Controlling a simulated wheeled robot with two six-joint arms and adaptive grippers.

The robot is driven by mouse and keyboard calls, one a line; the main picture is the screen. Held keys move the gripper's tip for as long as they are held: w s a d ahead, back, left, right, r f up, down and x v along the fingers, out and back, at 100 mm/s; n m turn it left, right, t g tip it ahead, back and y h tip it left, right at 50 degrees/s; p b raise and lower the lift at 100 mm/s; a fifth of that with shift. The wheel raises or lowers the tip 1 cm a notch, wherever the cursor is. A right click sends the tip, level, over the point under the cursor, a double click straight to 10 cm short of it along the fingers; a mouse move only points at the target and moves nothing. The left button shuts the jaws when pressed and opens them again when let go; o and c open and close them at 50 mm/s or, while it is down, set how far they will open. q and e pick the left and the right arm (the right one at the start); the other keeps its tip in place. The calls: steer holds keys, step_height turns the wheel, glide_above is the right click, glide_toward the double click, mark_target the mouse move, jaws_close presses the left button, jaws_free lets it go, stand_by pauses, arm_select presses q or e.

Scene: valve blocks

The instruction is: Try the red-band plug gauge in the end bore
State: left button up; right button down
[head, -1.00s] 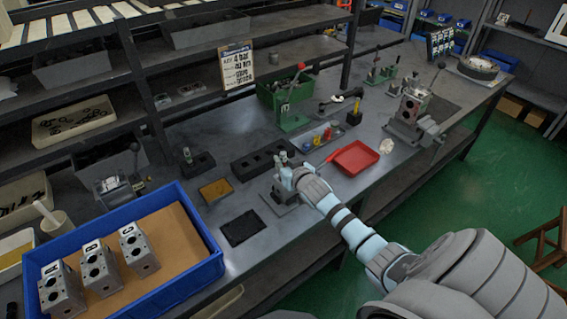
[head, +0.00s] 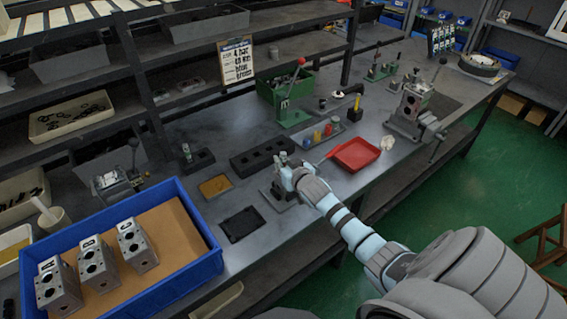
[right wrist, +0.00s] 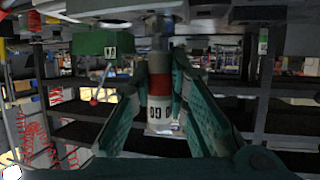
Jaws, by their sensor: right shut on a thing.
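My right gripper (head: 284,163) is in the middle of the bench, low over a small grey metal fixture (head: 279,196). In the right wrist view its green-padded fingers (right wrist: 160,108) are closed on the red-band plug gauge (right wrist: 159,88). The gauge has a grey cylindrical end, a red band and a white part with dark, upside-down lettering. In the head view the gripper hides most of the gauge. A grey block with a bore (head: 415,100) sits in the vise at the right; whether that is the end bore, I cannot tell. My left gripper is out of view.
A blue crate (head: 205,262) with three valve blocks (head: 95,262) stands at the front left. A red tray (head: 357,155) lies right of the gripper. A rack of coloured pieces (head: 325,134), a dark holed block (head: 262,157) and a green press (head: 292,112) are behind.

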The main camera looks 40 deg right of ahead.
mark_target(284, 153)
steer(key=shift+f+b, duration=0.35)
steer(key=shift+f, duration=0.2)
stand_by(1.1)
steer(key=shift+r+p, duration=1.1)
steer(key=shift+p, duration=0.1)
step_height(284, 153, up, 4)
steer(key=p, duration=0.4)
steer(key=shift+r, duration=0.1)
steer(key=shift+r+b, duration=0.4)
steer(key=shift+r, duration=0.05)
